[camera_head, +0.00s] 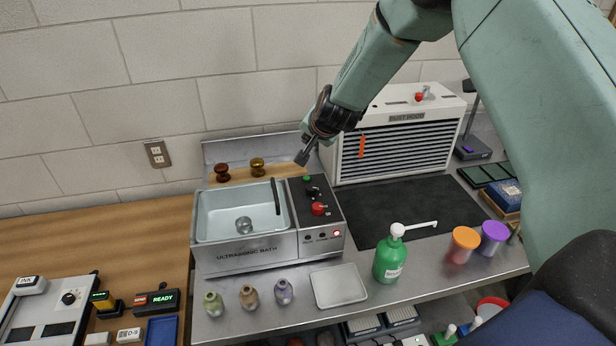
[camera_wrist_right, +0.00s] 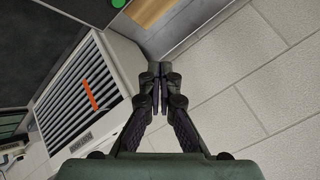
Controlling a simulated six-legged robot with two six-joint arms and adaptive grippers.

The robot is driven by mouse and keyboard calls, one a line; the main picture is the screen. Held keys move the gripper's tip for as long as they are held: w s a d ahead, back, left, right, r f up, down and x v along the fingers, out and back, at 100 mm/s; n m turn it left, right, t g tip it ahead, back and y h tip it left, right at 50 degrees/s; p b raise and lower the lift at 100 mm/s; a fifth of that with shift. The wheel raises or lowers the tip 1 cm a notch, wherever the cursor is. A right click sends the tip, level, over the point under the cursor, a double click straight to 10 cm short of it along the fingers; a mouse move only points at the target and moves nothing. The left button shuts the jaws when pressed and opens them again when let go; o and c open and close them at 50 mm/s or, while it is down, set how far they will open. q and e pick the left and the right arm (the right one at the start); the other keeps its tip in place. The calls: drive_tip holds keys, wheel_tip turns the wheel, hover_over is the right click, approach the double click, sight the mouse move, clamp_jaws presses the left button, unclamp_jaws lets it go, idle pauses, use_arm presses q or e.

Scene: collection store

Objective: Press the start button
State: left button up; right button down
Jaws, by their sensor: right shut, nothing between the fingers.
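The ultrasonic bath (camera_head: 245,258) is a steel basin with a dark control panel on its right side. A small green button (camera_head: 307,178) sits at the back end of the panel, behind a black knob (camera_head: 313,193) and a red knob (camera_head: 318,208). In the right wrist view, part of a green disc (camera_wrist_right: 118,3) shows at the top edge, probably the same button. My right gripper (camera_head: 301,158) is shut and empty, above and behind the green button, apart from it. Its closed fingers (camera_wrist_right: 158,78) show in the wrist view. My left gripper is not in view.
A white dust hood (camera_head: 375,105) with an orange tag stands close right of my right gripper. The block wall is behind. Bottles (camera_head: 388,262), a white tray (camera_head: 338,286) and small jars line the front. A dark mat (camera_head: 400,208) lies right of the bath.

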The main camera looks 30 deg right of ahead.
drive_tip(key=b, duration=0.2)
hover_over(308, 180)
drive_tip(key=f, duration=0.4)
drive_tip(key=shift+w+f, duration=0.1)
drive_tip(key=shift+w, duration=0.2)
drive_tip(key=f+b, duration=0.1)
drive_tip(key=s+f+b, duration=0.1)
drive_tip(key=f+b, duration=0.1)
drive_tip(key=shift+w+a+f+b, duration=0.15)
drive_tip(key=shift+w+f+b, duration=0.1)
drive_tip(key=shift+f+b, duration=0.4)
drive_tip(key=shift+w+f, duration=0.2)
drive_tip(key=shift+f, duration=0.3)
drive_tip(key=shift+s+d+r, duration=0.1)
drive_tip(key=shift+s+d, duration=0.1)
drive_tip(key=shift+d, duration=0.1)
drive_tip(key=shift+s+a+r, duration=0.15)
drive_tip(key=shift+r, duration=0.1)
drive_tip(key=shift+a+f, duration=0.1)
drive_tip(key=shift+w+f, duration=0.2)
drive_tip(key=shift+w, duration=0.1)
drive_tip(key=shift+s+d+r, duration=0.1)
drive_tip(key=shift+s+d, duration=0.05)
drive_tip(key=shift+d, duration=0.05)
drive_tip(key=shift+s+a+r, duration=0.15)
